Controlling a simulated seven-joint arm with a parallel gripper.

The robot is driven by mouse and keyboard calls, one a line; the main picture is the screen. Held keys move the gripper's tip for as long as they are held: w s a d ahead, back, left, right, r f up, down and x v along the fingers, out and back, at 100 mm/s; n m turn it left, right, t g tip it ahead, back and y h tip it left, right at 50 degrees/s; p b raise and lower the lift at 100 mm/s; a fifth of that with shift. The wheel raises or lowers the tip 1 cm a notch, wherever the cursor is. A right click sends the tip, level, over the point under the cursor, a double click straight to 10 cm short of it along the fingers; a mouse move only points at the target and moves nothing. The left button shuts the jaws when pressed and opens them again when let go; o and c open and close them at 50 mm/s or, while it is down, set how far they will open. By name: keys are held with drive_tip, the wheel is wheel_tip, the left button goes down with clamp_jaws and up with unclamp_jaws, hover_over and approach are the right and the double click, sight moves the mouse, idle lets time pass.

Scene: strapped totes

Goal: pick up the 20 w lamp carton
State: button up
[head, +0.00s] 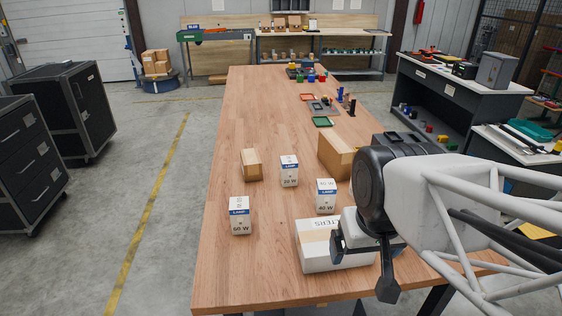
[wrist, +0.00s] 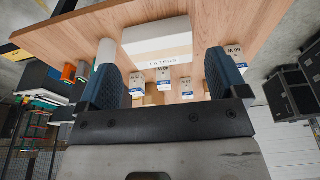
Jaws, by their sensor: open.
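The 20 W lamp carton (head: 289,171) is a small white box with a blue LAMP band, upright on the wooden table. My gripper (head: 364,258) is nearer the camera and to its right, over the filters box, apart from the carton. In the wrist view, my gripper (wrist: 164,68) has its two fingers wide apart, with nothing held. The wrist picture is upside down; the small carton between the fingers, right of centre (wrist: 186,88), looks like the 20 W one by its position. Its label is too small to read there.
The 40 W carton (head: 326,196) stands nearer and right of it, the 60 W carton (head: 240,216) nearer and left. A white filters box (head: 312,246) lies at the near right. Brown boxes (head: 251,165) (head: 335,156) stand behind.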

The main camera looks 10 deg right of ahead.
drive_tip(key=w+a+f+t, duration=0.1)
drive_tip(key=w+f+t, duration=0.15)
drive_tip(key=w, duration=1.05)
drive_tip(key=w+a+f+t, duration=0.1)
drive_tip(key=w+f+t, duration=0.15)
drive_tip(key=w, duration=1.05)
drive_tip(key=t, duration=0.6)
approach(290, 165)
drive_tip(key=w, duration=0.3)
drive_tip(key=shift+w+d+f+n+y, duration=0.15)
drive_tip(key=shift+w+f, duration=0.1)
drive_tip(key=shift+f, duration=0.15)
drive_tip(key=shift+w+a+f+n+y, duration=0.1)
drive_tip(key=shift+w+f+n+y, duration=0.05)
drive_tip(key=shift+w+f, duration=0.15)
drive_tip(key=shift+x, duration=0.9)
drive_tip(key=shift+w+d+f, duration=0.1)
drive_tip(key=shift+w+f, duration=0.1)
drive_tip(key=shift+w, duration=0.1)
drive_tip(key=shift+w+f, duration=0.1)
drive_tip(key=shift+w, duration=0.05)
drive_tip(key=shift+x, duration=2.45)
